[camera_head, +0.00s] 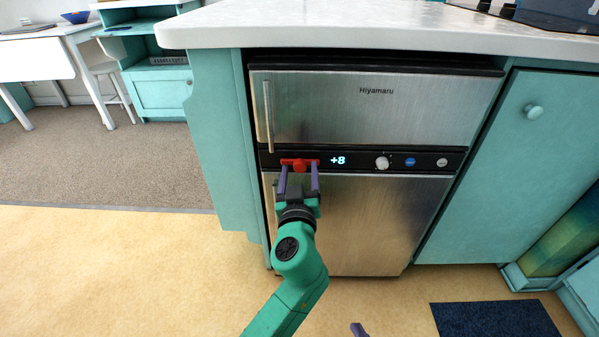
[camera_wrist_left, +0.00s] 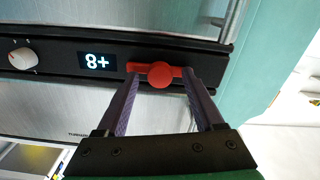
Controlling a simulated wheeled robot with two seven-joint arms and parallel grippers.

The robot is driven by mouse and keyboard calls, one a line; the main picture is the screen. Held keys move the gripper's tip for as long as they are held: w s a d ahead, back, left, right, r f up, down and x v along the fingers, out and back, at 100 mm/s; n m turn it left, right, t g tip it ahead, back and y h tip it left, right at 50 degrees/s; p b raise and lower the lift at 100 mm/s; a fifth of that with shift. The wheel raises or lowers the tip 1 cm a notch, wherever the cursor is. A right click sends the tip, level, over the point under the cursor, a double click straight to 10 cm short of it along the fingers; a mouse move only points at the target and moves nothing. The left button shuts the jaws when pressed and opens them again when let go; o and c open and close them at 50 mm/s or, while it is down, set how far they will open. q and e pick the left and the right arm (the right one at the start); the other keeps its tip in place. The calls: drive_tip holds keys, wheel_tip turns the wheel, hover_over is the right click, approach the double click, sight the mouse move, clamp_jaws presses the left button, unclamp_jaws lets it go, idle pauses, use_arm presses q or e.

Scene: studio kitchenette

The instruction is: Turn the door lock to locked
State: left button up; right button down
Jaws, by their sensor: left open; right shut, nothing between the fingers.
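The door lock (camera_head: 299,164) is a red turn-piece with a round middle and a flat bar, on the black control strip of the steel fridge (camera_head: 372,106). It also shows in the left wrist view (camera_wrist_left: 160,74), which sees the fridge upside down. Its bar lies level along the strip. My left gripper (camera_head: 299,170) is open in front of it, with purple fingers (camera_wrist_left: 161,85) around the bar's two ends. I cannot tell whether they touch. My right gripper (camera_head: 358,329) barely shows at the bottom edge, a shut purple tip, low and away from the fridge.
Right of the lock are a lit +8 display (camera_head: 338,160), a white dial (camera_head: 382,163) and small buttons. An upright handle (camera_head: 267,112) is on the upper door. The pale worktop (camera_head: 380,25) overhangs above. A dark blue mat (camera_head: 495,319) lies on the floor.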

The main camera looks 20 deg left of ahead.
use_arm(q)
clamp_jaws()
